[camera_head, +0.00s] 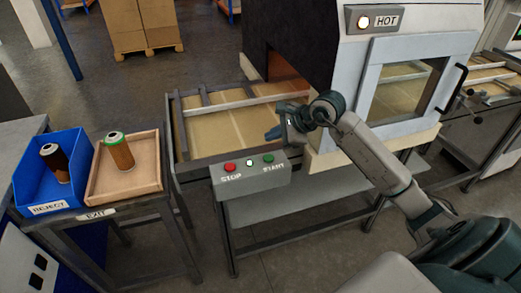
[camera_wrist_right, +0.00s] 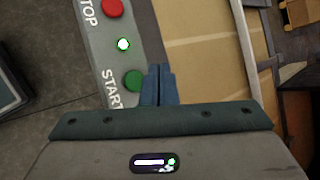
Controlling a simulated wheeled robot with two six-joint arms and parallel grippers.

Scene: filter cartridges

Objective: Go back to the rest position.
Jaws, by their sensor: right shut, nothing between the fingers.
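My right gripper (camera_head: 271,133) is over the near end of the conveyor, just behind and above the control box (camera_head: 248,181). Its blue fingers are shut together and empty; they also show in the right wrist view (camera_wrist_right: 160,72). In that view the fingertips appear beside the green START button (camera_wrist_right: 133,81), and I cannot tell the height gap. The red STOP button (camera_head: 230,168) and a lit lamp (camera_head: 250,162) are on the same box. My right arm reaches in from the lower right, in front of the oven (camera_head: 410,60). My left gripper is not in view.
The oven's HOT lamp (camera_head: 363,22) is lit. A conveyor (camera_head: 208,130) leads into its dark opening. At left, a blue REJECT bin (camera_head: 22,180) holds a dark cartridge (camera_head: 57,165). A wooden EXIT tray (camera_head: 145,180) holds a brown cartridge with a green top (camera_head: 119,152).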

